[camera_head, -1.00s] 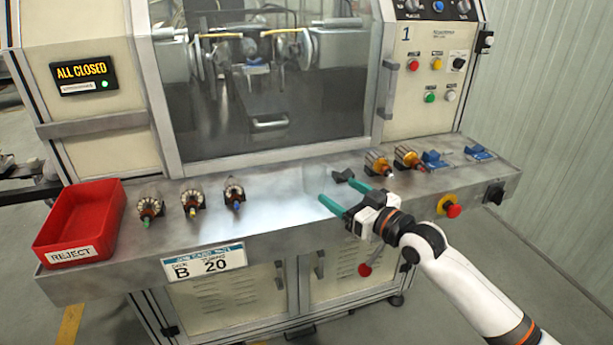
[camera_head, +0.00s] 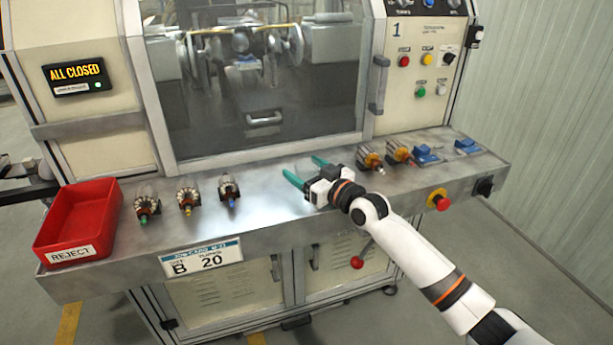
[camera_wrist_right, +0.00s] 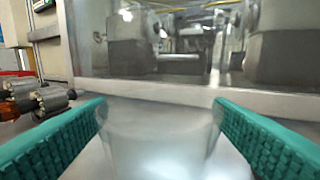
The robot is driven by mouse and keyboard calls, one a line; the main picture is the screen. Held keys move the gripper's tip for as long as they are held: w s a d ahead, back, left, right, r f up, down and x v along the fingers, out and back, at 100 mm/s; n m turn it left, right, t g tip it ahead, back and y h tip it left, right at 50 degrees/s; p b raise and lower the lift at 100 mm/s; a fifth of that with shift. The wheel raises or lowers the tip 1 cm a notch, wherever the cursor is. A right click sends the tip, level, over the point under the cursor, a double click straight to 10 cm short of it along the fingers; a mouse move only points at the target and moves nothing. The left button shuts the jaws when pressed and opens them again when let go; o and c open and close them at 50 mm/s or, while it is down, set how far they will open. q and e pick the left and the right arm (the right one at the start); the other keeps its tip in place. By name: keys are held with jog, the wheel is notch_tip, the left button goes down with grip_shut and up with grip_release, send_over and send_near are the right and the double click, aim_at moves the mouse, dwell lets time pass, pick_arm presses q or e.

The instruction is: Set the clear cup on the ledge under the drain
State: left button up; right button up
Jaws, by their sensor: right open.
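A clear cup (camera_wrist_right: 160,140) shows faintly in the right wrist view, upright between the two teal fingers. It can hardly be told from the metal behind it, and I cannot make it out in the head view. My right gripper (camera_head: 306,170) is open over the steel ledge (camera_head: 268,205), its fingers pointing toward the machine window. In the right wrist view the open fingers (camera_wrist_right: 160,108) stand on either side of the cup, with no clear contact. I cannot pick out a drain. My left gripper is not in view.
A red reject bin (camera_head: 75,222) stands at the ledge's left end. Several armatures (camera_head: 187,199) sit on holders left of my right gripper; others (camera_head: 370,158) sit to its right, beside blue blocks (camera_head: 427,154). The machine window (camera_head: 255,90) rises behind. A red stop button (camera_head: 439,201) is on the front.

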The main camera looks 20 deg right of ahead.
jog(key=c, duration=1.1)
jog(key=shift+r, duration=0.1)
